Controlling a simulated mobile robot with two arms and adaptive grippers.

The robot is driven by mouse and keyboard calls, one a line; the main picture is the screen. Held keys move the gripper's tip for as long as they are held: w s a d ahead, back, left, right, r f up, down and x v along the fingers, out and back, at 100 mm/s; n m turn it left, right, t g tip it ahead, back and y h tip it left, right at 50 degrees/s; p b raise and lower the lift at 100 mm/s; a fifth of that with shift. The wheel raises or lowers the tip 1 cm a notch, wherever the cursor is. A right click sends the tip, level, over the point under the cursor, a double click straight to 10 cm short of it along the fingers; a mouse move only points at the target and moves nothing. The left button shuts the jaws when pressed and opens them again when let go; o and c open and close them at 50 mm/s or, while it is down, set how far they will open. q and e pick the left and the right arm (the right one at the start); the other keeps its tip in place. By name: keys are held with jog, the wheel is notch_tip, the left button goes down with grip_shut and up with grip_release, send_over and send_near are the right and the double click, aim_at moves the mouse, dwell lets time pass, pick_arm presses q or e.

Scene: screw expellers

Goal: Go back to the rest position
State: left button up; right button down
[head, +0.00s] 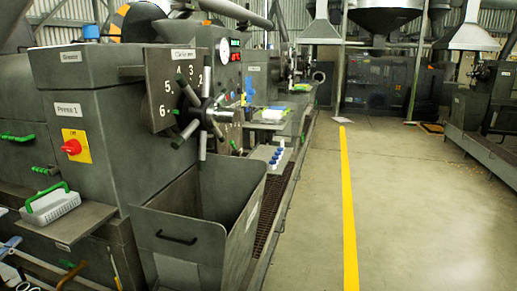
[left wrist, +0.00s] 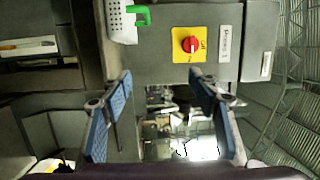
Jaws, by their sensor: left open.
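My left gripper (left wrist: 159,76) shows in the left wrist view with its two blue-padded fingers spread wide and nothing between them. In the head view a small part of my left gripper (head: 10,246) shows at the lower left edge, in front of the ledge of Press 1 and apart from the basket. The grey Press 1 housing (head: 100,110) carries a red knob on a yellow plate (head: 76,146). My right gripper is in neither view.
A white basket (head: 50,207) with a green handle stands on a ledge at the left. A spoked handwheel (head: 205,114) sticks out above an open grey bin (head: 180,255). The floor around the yellow line (head: 347,200) is clear. Another machine (head: 480,100) stands far right.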

pick_arm(q)
jog(key=s+d+f+n+g+y, duration=0.2)
jog(key=s+d+f+n, duration=0.15)
jog(key=f, duration=0.55)
jog(key=s+d+f+n+g+y, duration=0.25)
jog(key=d+f+n, duration=0.25)
jog(key=f, duration=0.4)
jog(key=s+d+f+n+g+y, duration=0.15)
jog(key=s+d+f+n, duration=0.3)
jog(key=f, duration=0.45)
jog(key=s+d+f+n+g+h, duration=0.1)
jog(key=s+d+f+g+h, duration=0.15)
jog(key=s+d, duration=0.5)
jog(key=s+d+f+n+g+h, duration=0.1)
jog(key=s+d+g, duration=0.3)
jog(key=d, duration=0.7)
jog(key=s+d+f+n+g+h, duration=0.2)
jog(key=s+d, duration=0.5)
jog(key=d, duration=0.3)
notch_tip(320, 180, down, 26)
jog(key=s+g, duration=0.2)
jog(key=s+a+f, duration=0.3)
jog(key=s+f, duration=1.3)
jog(key=s, duration=0.1)
jog(key=shift+s+f+m+g+y, duration=0.25)
jog(key=shift+f+m+g+y, duration=0.1)
jog(key=shift+m+g, duration=0.1)
jog(key=shift+a, duration=0.1)
